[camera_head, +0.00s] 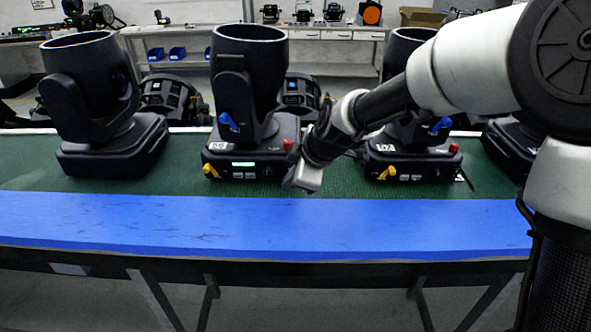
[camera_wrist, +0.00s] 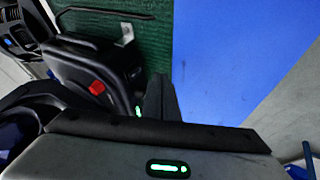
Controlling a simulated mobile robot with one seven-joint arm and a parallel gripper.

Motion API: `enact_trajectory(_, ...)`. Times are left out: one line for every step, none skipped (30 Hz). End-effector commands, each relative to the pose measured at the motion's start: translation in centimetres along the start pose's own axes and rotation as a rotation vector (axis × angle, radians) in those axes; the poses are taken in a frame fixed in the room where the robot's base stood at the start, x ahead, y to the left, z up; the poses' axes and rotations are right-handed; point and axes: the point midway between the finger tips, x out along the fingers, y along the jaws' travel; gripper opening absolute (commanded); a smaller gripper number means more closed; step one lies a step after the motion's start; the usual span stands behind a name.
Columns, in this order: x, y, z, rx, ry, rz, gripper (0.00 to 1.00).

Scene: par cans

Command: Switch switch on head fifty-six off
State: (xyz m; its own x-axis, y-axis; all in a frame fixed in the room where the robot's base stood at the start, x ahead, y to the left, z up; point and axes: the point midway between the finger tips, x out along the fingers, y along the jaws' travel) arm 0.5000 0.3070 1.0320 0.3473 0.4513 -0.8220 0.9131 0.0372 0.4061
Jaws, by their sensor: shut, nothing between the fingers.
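Several black moving-head lights stand in a row on the green mat. The middle head (camera_head: 250,95) has a lit green display (camera_head: 243,164), a red switch (camera_head: 288,144), a yellow part and a blue part. The right head (camera_head: 413,150) has a red switch (camera_head: 453,148) and no lit display that I can see. Both carry white number labels too small to read surely. My gripper (camera_head: 308,178) is shut and empty, just right of the middle head's front corner. The wrist view shows a red switch (camera_wrist: 97,87) on a black base beside my gripper (camera_wrist: 160,97), apart from it.
Another head (camera_head: 100,100) stands at the left; one more is partly hidden behind my arm. The green mat (camera_head: 40,181) and blue front strip (camera_head: 250,225) are mostly clear. A thin black cable (camera_wrist: 105,13) lies on the mat in the wrist view.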

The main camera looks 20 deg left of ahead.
Motion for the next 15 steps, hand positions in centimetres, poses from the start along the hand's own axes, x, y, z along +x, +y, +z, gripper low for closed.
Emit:
enact_trajectory(0.4, 0.7, -0.1, -0.001, 0.0, -0.001, 0.0)
enact_trajectory(0.6, 1.0, 0.0, -0.001, 0.0, 0.0, 0.0)
enact_trajectory(0.8, 1.3, 0.0, -0.001, 0.0, 0.0, 0.0)
enact_trajectory(0.9, 1.6, 0.0, -0.001, 0.0, -0.001, 0.0)
enact_trajectory(1.0, 1.7, 0.1, -0.001, 0.0, -0.001, 0.0)
enact_trajectory(1.2, 1.9, 0.1, -0.001, 0.0, -0.001, 0.0)
enact_trajectory(1.2, 2.0, 0.1, -0.001, -0.001, -0.002, 0.0)
enact_trajectory(1.3, 2.1, 0.1, -0.001, -0.001, -0.002, 0.0)
enact_trajectory(1.3, 2.2, 0.1, -0.001, -0.001, -0.001, 0.0)
enact_trajectory(1.3, 2.2, 0.2, -0.001, -0.001, -0.001, 0.0)
enact_trajectory(1.4, 2.2, 0.2, -0.001, -0.001, -0.001, 0.0)
enact_trajectory(1.3, 2.2, 0.2, -0.001, -0.001, -0.001, 0.0)
enact_trajectory(1.3, 2.2, 0.2, -0.001, -0.001, -0.001, 0.0)
enact_trajectory(1.3, 2.2, 0.2, -0.001, -0.001, -0.001, 0.0)
enact_trajectory(1.3, 2.2, 0.2, -0.001, -0.001, -0.001, 0.0)
